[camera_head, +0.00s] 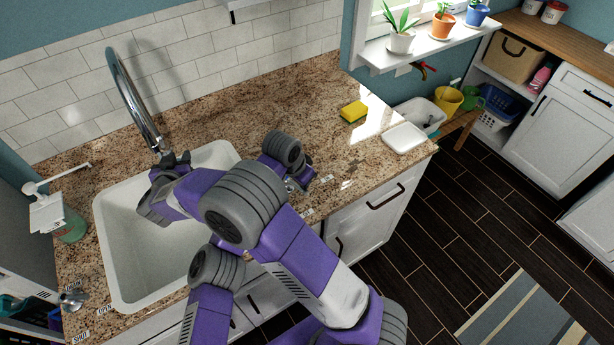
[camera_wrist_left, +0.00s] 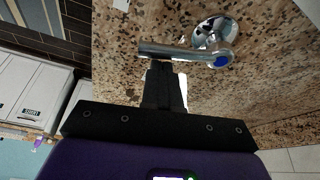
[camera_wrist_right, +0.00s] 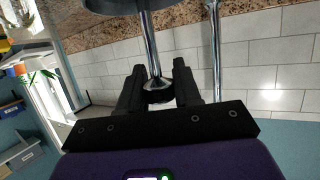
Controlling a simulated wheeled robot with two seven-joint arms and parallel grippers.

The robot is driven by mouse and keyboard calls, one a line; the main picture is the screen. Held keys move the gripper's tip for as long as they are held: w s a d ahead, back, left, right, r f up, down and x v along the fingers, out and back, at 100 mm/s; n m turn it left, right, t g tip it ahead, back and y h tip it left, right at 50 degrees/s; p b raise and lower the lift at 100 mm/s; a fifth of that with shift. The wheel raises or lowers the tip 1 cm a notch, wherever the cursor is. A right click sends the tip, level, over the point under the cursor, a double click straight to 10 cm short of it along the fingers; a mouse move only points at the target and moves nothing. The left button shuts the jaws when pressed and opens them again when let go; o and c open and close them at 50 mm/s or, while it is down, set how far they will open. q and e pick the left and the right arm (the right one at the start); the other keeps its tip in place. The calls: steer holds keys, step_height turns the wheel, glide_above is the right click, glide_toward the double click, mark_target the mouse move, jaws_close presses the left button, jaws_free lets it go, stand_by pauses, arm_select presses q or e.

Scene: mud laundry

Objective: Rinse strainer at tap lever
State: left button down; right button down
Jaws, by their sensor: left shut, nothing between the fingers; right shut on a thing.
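My right gripper (camera_head: 176,159) is beside the chrome faucet's (camera_head: 133,95) spout, over the white sink (camera_head: 115,205). In the right wrist view, my right gripper (camera_wrist_right: 158,85) is shut on the flared end of the strainer's chrome stem (camera_wrist_right: 150,45). The strainer's dark round body (camera_wrist_right: 110,5) is cut off by the top edge. The faucet pipe (camera_wrist_right: 215,50) stands apart to its right. My left gripper (camera_wrist_left: 164,72) is shut and empty, its tips close to a chrome tap lever (camera_wrist_left: 170,52) with a blue dot; I cannot tell if they touch. My arms hide the strainer in the head view.
A soap dispenser (camera_head: 68,222) stands left of the sink, and another chrome fitting (camera_head: 73,298) is at the front left. A yellow sponge (camera_head: 353,111) and white dish (camera_head: 405,138) lie on the right counter. My arms overlap across the sink's front right.

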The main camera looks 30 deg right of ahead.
arm_select(q)
steer(key=shift+a, duration=0.1)
stand_by(0.3)
steer(key=m, duration=0.1)
steer(key=a+m+g, duration=0.1)
steer(key=m, duration=0.1)
steer(key=shift+s, duration=0.15)
steer(key=shift+s+a+m+g, duration=0.15)
steer(key=shift+a+m+g, duration=0.15)
steer(key=shift+m, duration=0.5)
